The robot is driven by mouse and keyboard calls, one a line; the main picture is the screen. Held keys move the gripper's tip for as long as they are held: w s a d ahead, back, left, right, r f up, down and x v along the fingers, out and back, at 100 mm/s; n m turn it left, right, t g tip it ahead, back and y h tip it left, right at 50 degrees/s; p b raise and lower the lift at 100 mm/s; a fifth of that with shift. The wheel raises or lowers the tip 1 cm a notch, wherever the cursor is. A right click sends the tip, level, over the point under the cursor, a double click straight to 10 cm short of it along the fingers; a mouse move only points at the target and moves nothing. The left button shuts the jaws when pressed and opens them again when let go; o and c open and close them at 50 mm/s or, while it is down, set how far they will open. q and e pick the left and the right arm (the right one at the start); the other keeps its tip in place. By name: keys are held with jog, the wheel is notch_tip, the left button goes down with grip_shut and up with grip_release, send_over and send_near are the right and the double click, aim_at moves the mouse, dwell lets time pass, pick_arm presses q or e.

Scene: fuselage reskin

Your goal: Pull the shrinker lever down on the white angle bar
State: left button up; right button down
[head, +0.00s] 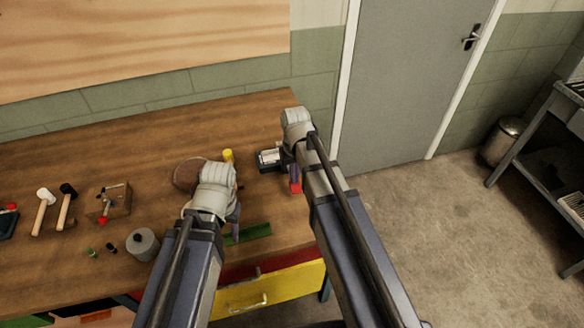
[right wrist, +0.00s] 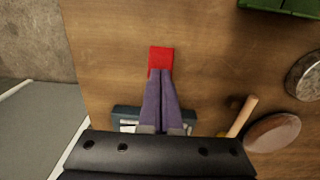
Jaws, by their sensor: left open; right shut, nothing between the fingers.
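The shrinker (head: 268,159) is a small dark machine with a pale top near the bench's right end. Its body shows partly behind my wrist in the right wrist view (right wrist: 124,113). A red grip (head: 295,188), which looks like the lever's end, also shows in the right wrist view (right wrist: 161,59). My right gripper (right wrist: 158,76) is shut, its purple fingertips at the red grip's near edge; I cannot tell whether they touch. The lever's shaft is hidden. My left gripper (head: 235,222) is open above the bench, beside a green angled piece (head: 248,233). I cannot make out a white angle bar.
A brown round pad (head: 188,174) and a yellow-handled tool (head: 228,156) lie left of the shrinker. Mallets (head: 42,211), a wooden block (head: 108,202) and a grey cylinder (head: 142,244) are further left. The bench's right edge is close to the red grip.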

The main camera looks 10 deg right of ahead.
pick_arm(q)
jog(key=shift+r, duration=0.1)
pick_arm(e)
jog(key=shift+w+r, duration=0.1)
pick_arm(q)
notch_tip(320, 180, up, 11)
jog(key=p, duration=1.1)
pick_arm(e)
notch_tip(320, 180, up, 11)
pick_arm(q)
notch_tip(320, 180, down, 5)
jog(key=b, duration=0.4)
jog(key=shift+r, duration=0.2)
pick_arm(e)
notch_tip(320, 180, down, 5)
jog(key=shift+r, duration=0.2)
pick_arm(q)
jog(key=shift+b, duration=0.3)
pick_arm(e)
jog(key=shift+f, duration=0.1)
dwell(1.6)
